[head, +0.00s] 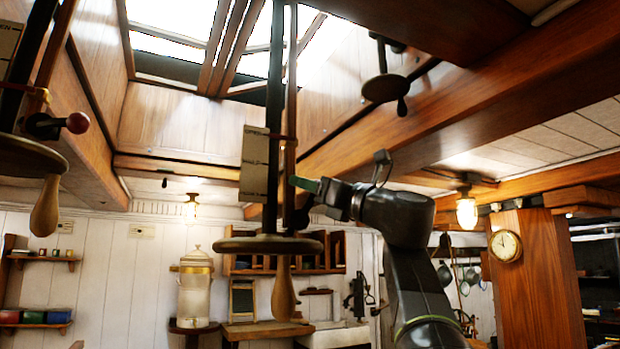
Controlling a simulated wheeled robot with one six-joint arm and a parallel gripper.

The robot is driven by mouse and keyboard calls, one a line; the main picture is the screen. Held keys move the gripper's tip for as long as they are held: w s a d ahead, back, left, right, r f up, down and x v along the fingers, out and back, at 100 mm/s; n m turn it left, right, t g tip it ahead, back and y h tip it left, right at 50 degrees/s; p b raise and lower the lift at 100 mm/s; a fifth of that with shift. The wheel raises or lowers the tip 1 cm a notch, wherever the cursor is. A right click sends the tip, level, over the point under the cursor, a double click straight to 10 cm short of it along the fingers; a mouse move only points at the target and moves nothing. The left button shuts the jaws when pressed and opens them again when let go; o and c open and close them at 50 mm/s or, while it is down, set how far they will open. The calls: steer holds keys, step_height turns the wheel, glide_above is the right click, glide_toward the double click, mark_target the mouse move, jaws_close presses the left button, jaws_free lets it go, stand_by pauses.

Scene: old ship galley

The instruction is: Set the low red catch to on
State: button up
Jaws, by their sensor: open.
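A red ball knob (78,123) sits on a short dark lever at the left edge, above a round wheel with a wooden handle (45,207). It is the only red knob I can make out; I cannot tell whether it is the low catch or how it is set. My gripper (304,197) is right of the middle, beside a dark vertical rod (273,100), well apart from the red knob. One green-tipped finger shows; the other is dark and hard to make out against the rod. I see nothing held.
The central rod carries a label card (254,165), a thin red band and a round wheel (268,244) with a hanging wooden handle (284,291). Another crank wheel (386,88) hangs from the beam at upper right. Open space lies between the left and central rods.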

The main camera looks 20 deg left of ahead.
steer(key=shift+a+r, duration=0.15)
steer(key=shift+a, duration=0.15)
jaws_close()
